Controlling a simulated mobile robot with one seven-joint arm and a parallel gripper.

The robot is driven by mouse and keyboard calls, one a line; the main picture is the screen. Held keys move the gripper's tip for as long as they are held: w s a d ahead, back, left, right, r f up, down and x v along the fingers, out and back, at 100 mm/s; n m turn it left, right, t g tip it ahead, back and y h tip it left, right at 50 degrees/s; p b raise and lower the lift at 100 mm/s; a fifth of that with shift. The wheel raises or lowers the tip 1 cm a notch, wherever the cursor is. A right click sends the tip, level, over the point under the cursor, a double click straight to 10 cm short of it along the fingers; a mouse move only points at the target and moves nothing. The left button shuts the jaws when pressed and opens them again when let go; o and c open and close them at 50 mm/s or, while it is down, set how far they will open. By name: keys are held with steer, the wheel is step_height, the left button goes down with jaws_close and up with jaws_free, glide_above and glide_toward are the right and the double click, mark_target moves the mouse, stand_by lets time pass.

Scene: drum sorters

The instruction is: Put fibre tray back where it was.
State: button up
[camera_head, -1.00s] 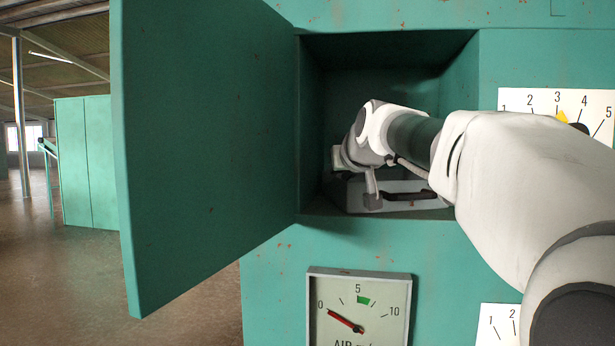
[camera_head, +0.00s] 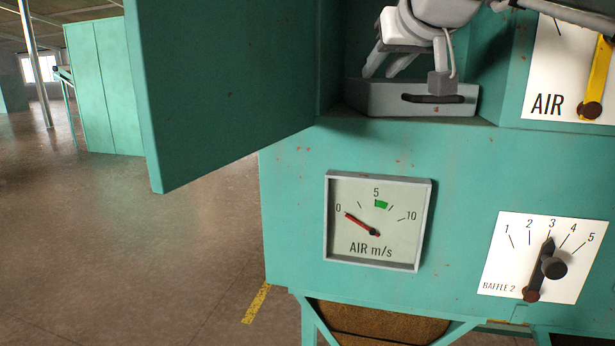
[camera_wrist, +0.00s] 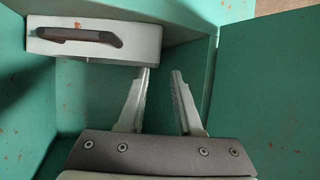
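The fibre tray (camera_head: 385,98), a pale grey box with a dark handle on its front, sits on the floor of the open green compartment. It also shows at the upper left of the wrist view (camera_wrist: 140,45), handle in sight. My gripper (camera_head: 381,72) is inside the compartment, just above and behind the tray's front in the head view. In the wrist view my gripper (camera_wrist: 161,71) has its two fingers spread with nothing between them. The left fingertip is close to the tray's right end; I cannot tell whether they touch. The tray's contents are hidden.
The green door (camera_head: 225,85) stands wide open at the left of the compartment. Below are an air gauge (camera_head: 375,222) reading about 0 and the Baffle 2 lever (camera_head: 542,268) near 3. An AIR lever (camera_head: 597,80) is at the upper right. The floor at left is clear.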

steer(key=s+f+g, duration=0.2)
steer(key=s+f, duration=0.6)
steer(key=f, duration=0.3)
steer(key=s+f+g, duration=0.2)
steer(key=s+f, duration=0.5)
steer(key=f, duration=0.4)
steer(key=s+f+m+g, duration=0.1)
steer(key=s+f+g, duration=0.2)
steer(key=s+f, duration=0.5)
step_height(320, 180, down, 4)
steer(key=shift+s+a+r+h, duration=0.1)
steer(key=shift+s+a+h, duration=0.2)
steer(key=shift+a+h, duration=0.1)
